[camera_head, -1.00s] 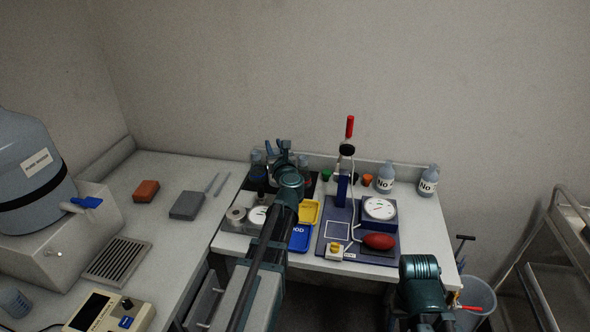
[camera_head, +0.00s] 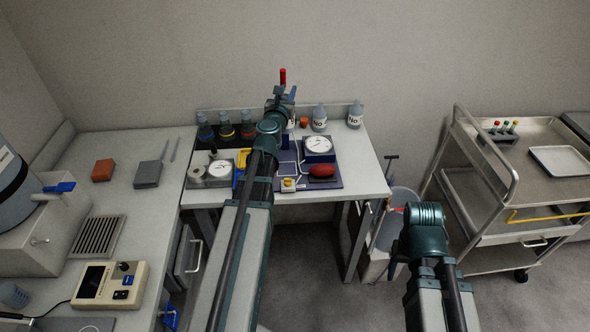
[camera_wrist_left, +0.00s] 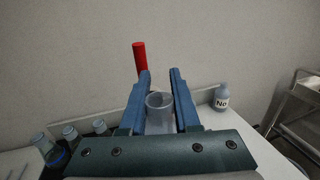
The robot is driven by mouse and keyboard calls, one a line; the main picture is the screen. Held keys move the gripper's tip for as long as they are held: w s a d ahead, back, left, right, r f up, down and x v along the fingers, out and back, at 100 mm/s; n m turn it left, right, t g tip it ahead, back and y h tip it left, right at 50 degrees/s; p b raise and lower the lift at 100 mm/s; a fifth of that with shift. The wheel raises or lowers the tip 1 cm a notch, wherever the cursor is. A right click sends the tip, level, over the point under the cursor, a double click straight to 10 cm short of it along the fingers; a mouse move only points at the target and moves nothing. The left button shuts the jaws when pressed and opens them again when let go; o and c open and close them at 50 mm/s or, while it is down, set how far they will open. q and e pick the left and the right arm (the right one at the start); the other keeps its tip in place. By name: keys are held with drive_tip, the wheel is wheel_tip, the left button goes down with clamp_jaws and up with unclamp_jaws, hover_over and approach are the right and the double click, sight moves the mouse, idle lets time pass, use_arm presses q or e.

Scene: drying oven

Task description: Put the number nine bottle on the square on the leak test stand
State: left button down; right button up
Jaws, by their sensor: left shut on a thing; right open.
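My left gripper (camera_head: 281,97) is shut on a translucent bottle (camera_wrist_left: 159,118), seen from above between the blue fingers in the left wrist view. Its label is mostly hidden behind the gripper in the head view, so I cannot read its number. The gripper is raised over the back of the table. The leak test stand (camera_head: 333,186) is a blue board below, with a round gauge (camera_head: 319,147) and a red bulb (camera_head: 322,170). Its white square (camera_head: 286,168) is partly hidden by my left arm. My right gripper is outside the head view; only its arm shows.
Two "No" bottles (camera_head: 319,119) (camera_head: 355,116) stand along the back edge. A yellow valve (camera_head: 288,185) sits at the stand's front. A steel trolley (camera_head: 545,180) stands right.

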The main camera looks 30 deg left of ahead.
use_arm(q)
wheel_tip(320, 180, down, 18)
drive_tip(key=b, duration=1.8)
drive_tip(key=shift+f, duration=0.15)
drive_tip(key=shift+f+b, duration=0.15)
drive_tip(key=shift+b, duration=0.15)
drive_tip(key=c, duration=0.6)
unclamp_jaws()
drive_tip(key=shift+c, duration=0.2)
drive_tip(key=v, duration=0.7)
drive_tip(key=shift+s+r, duration=0.2)
drive_tip(key=shift+r, duration=0.1)
